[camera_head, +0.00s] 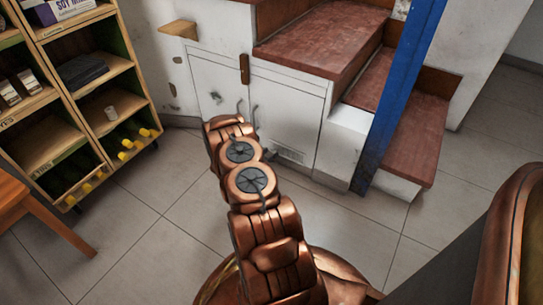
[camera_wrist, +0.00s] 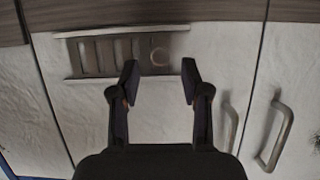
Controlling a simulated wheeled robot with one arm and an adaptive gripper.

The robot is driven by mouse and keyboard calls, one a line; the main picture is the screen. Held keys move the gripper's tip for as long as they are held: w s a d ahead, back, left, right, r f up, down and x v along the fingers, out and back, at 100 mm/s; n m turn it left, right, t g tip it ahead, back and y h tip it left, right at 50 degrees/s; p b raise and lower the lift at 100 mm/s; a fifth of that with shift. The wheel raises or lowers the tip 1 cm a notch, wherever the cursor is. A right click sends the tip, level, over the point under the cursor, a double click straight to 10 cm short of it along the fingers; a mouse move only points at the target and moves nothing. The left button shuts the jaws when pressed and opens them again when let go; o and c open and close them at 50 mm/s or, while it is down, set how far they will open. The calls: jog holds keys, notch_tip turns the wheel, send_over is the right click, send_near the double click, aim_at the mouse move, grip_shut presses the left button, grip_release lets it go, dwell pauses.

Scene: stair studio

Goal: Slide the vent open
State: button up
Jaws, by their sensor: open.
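In the head view the vent (camera_head: 290,154) is a small grille near the bottom of the door. My gripper (camera_wrist: 160,82) is open, with one black finger on each side of the knob's line and the knob just past the fingertips. The fingers look empty. I cannot tell whether they touch the door.
Two metal door handles (camera_wrist: 279,136) are at the right in the wrist view. Red-topped steps (camera_head: 330,40) and a blue post (camera_head: 398,95) stand right of the cabinet. A wooden shelf (camera_head: 75,90) with bottles stands left. Tiled floor (camera_head: 150,215) is clear between.

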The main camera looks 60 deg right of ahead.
jog(key=shift+b+x, duration=0.35)
jog(key=shift+x, duration=0.85)
jog(key=shift+c, duration=0.3)
grip_shut()
